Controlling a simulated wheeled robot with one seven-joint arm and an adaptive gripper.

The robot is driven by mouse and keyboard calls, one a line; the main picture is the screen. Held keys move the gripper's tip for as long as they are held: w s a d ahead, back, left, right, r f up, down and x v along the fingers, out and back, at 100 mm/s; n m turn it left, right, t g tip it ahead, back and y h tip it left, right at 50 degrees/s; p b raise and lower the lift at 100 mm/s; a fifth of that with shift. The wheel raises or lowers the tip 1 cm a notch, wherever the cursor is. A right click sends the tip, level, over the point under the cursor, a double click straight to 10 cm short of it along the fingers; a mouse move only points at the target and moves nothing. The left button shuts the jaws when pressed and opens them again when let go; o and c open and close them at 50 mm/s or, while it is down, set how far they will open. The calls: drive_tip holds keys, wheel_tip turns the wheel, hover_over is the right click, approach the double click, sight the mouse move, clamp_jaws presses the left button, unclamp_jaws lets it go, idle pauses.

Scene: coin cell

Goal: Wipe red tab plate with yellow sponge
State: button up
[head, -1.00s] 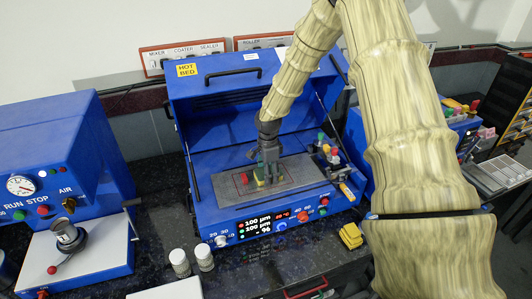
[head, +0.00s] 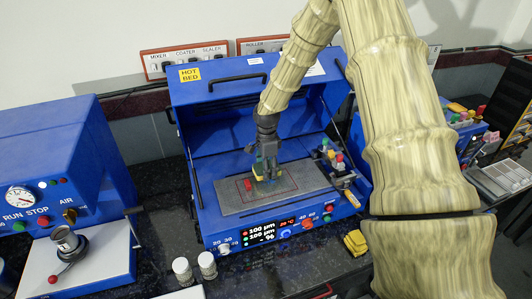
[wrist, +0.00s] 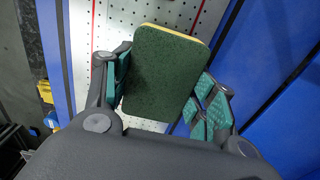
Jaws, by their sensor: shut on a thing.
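My gripper (head: 266,176) is shut on the yellow sponge (wrist: 165,75), over the middle of the plate in the open blue hot bed. In the wrist view the sponge shows its dark green face with a thin yellow edge, between the two fingers. The red tab plate (head: 302,181) is a flat grey, perforated plate with a red outline. Its red tab (head: 248,185) stands just left of my gripper in the head view. I cannot tell whether the sponge touches the plate. The sponge and fingers hide part of the plate.
The hot bed's raised lid (head: 220,100) stands behind my gripper. A yellow object (head: 355,243) lies at front right. Two white-capped jars (head: 207,265) stand at the front. A blue press (head: 60,170) is on the left.

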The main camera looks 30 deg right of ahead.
drive_tip(key=shift+s+d+r+p, duration=0.1)
drive_tip(key=shift+s+r+p, duration=0.15)
drive_tip(key=shift+r, duration=0.4)
drive_tip(key=shift+s+d+r+p, duration=0.1)
drive_tip(key=shift+s+r+p, duration=0.15)
drive_tip(key=shift+r, duration=0.35)
drive_tip(key=shift+w+r+p, duration=0.3)
drive_tip(key=shift+r+p, duration=0.3)
drive_tip(key=shift+r, duration=0.3)
drive_tip(key=shift+s+r+p, duration=0.25)
drive_tip(key=shift+r+p, duration=0.15)
drive_tip(key=shift+r, duration=0.45)
drive_tip(key=shift+w, duration=0.1)
drive_tip(key=shift+f, duration=0.15)
drive_tip(key=shift+a, duration=0.1)
